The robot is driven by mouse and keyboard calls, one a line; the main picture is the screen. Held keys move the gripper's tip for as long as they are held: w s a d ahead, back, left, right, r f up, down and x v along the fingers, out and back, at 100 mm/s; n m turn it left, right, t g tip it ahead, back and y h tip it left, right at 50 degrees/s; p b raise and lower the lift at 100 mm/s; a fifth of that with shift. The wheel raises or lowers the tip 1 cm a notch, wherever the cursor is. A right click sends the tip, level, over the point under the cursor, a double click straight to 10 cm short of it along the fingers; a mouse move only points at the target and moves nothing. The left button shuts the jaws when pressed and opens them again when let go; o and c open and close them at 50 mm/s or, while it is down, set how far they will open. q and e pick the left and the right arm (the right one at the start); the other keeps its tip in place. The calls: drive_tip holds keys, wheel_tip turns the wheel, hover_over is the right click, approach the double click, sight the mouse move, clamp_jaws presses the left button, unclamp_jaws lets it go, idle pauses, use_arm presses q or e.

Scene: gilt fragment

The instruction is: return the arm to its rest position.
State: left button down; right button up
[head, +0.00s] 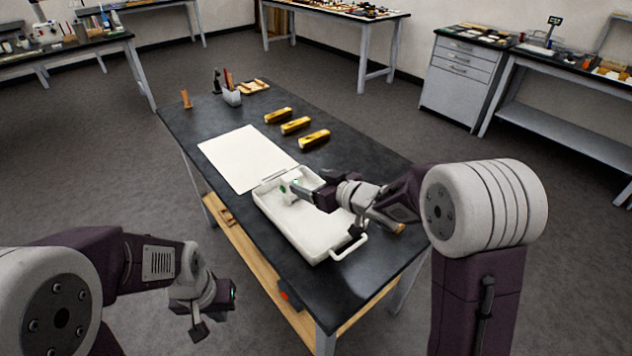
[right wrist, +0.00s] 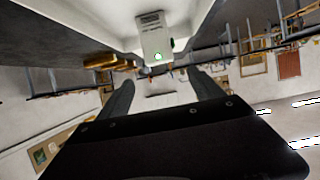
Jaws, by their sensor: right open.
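My right gripper (head: 314,190) reaches in from the right, low over the white tray (head: 318,255) on the dark table. In the right wrist view its two fingers (right wrist: 165,90) are apart, with nothing held between them. A small pale box with a green light (right wrist: 155,40) stands beyond the fingertips; in the head view it shows at the tray's far end (head: 297,183), partly covered by the gripper. My left gripper (head: 213,312) hangs beside the table's left edge, away from everything; its finger opening is unclear.
A white sheet (head: 245,158) lies behind the tray. Gold bars (head: 296,125) lie to its right. A holder with tools (head: 231,95) stands at the back. A gold-coloured thing (head: 388,224) is partly hidden under my right arm. The table's right side is mostly clear.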

drive_tip(key=shift+v, duration=0.9)
drive_tip(key=s+d+r+m+h+p, duration=0.2)
drive_tip(key=d+r+m+h+p, duration=0.1)
drive_tip(key=d+r+p, duration=0.2)
drive_tip(key=s+d+f+m+g+h, duration=0.1)
drive_tip(key=s+d+f+g, duration=0.1)
drive_tip(key=s+f, duration=0.1)
drive_tip(key=s+d+f+m+g+h, duration=0.1)
drive_tip(key=s+d+f+g+h, duration=0.1)
drive_tip(key=s, duration=0.4)
drive_tip(key=s+d+f+m+g+h, duration=0.1)
drive_tip(key=s+d+f+m+g, duration=0.1)
drive_tip(key=s+f, duration=0.3)
drive_tip(key=shift+d+f+h, duration=0.15)
drive_tip(key=shift+d+h, duration=0.15)
drive_tip(key=shift+d, duration=0.5)
drive_tip(key=s+f+g, duration=0.3)
drive_tip(key=s+g, duration=0.1)
drive_tip(key=s, duration=0.4)
drive_tip(key=shift+s+a, duration=0.3)
drive_tip(key=shift+a, duration=0.05)
